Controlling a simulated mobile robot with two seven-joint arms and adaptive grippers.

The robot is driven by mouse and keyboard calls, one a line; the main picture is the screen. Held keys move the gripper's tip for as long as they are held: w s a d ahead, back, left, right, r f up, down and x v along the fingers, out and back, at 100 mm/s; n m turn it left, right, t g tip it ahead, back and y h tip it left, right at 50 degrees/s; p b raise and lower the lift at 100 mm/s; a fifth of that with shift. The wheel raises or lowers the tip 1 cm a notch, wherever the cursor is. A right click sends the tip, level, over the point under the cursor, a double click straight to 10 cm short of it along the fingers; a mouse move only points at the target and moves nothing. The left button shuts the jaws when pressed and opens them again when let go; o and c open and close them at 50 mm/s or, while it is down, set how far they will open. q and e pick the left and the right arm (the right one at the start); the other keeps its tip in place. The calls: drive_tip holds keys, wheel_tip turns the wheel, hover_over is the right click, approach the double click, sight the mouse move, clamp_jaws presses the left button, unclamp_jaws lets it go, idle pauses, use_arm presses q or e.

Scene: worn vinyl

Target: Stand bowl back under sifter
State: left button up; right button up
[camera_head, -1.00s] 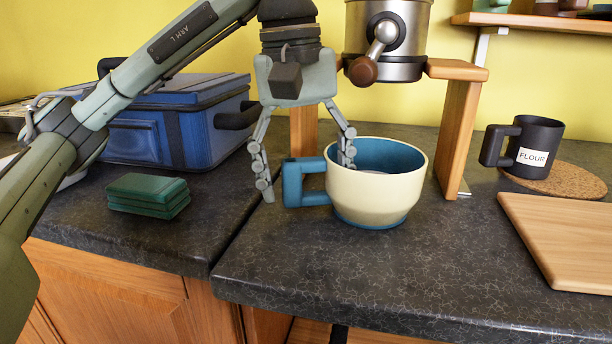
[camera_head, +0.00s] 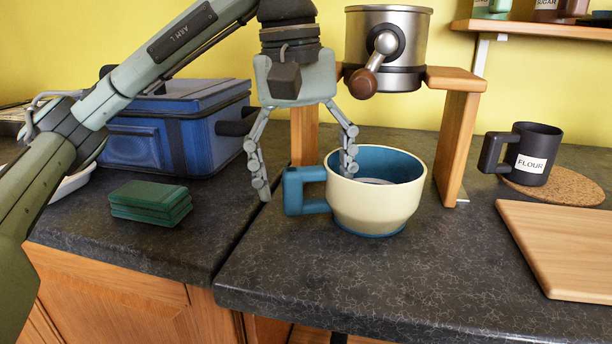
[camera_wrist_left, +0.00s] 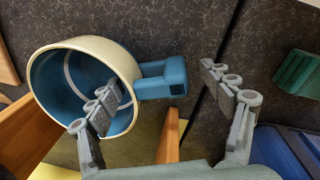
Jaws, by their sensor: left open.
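The cream bowl (camera_head: 372,208) with blue inside and a square blue handle (camera_head: 303,190) stands upright on the counter, in front of the sifter stand and partly between its legs. The metal sifter (camera_head: 388,45) sits above and behind it, with a brown-knobbed crank. My left gripper (camera_head: 306,183) is open and points down astride the handle: one finger is inside the bowl's rim, the other outside the handle. The left wrist view shows the gripper (camera_wrist_left: 163,94) with gaps around the handle (camera_wrist_left: 160,80) and the bowl (camera_wrist_left: 120,62). My right gripper is out of view.
A green stack (camera_head: 150,203) and a blue case (camera_head: 175,130) are at left. A black flour mug (camera_head: 533,155) stands on a cork mat (camera_head: 580,187) at right, behind a wooden board (camera_head: 560,240). The counter in front of the bowl is clear.

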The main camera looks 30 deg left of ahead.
use_arm(q)
drive_tip(key=shift+s+a+r+p, duration=0.1)
drive_tip(key=shift+a+r+p, duration=0.05)
drive_tip(key=shift+r+p, duration=1.75)
drive_tip(key=shift+s+a+r, duration=0.1)
drive_tip(key=shift+r, duration=1.3)
wheel_tip(320, 180, up, 12)
drive_tip(key=shift+s+a, duration=0.35)
drive_tip(key=shift+a, duration=0.1)
drive_tip(key=shift+f, duration=0.15)
drive_tip(key=shift+w+d+f, duration=0.1)
drive_tip(key=shift+d+f, duration=0.05)
drive_tip(key=shift+f, duration=1.8)
drive_tip(key=shift+w+d+f, duration=0.15)
drive_tip(key=shift+f, duration=1.85)
drive_tip(key=shift+w+d+f, duration=0.1)
drive_tip(key=shift+d+f, duration=0.05)
drive_tip(key=shift+f, duration=1.8)
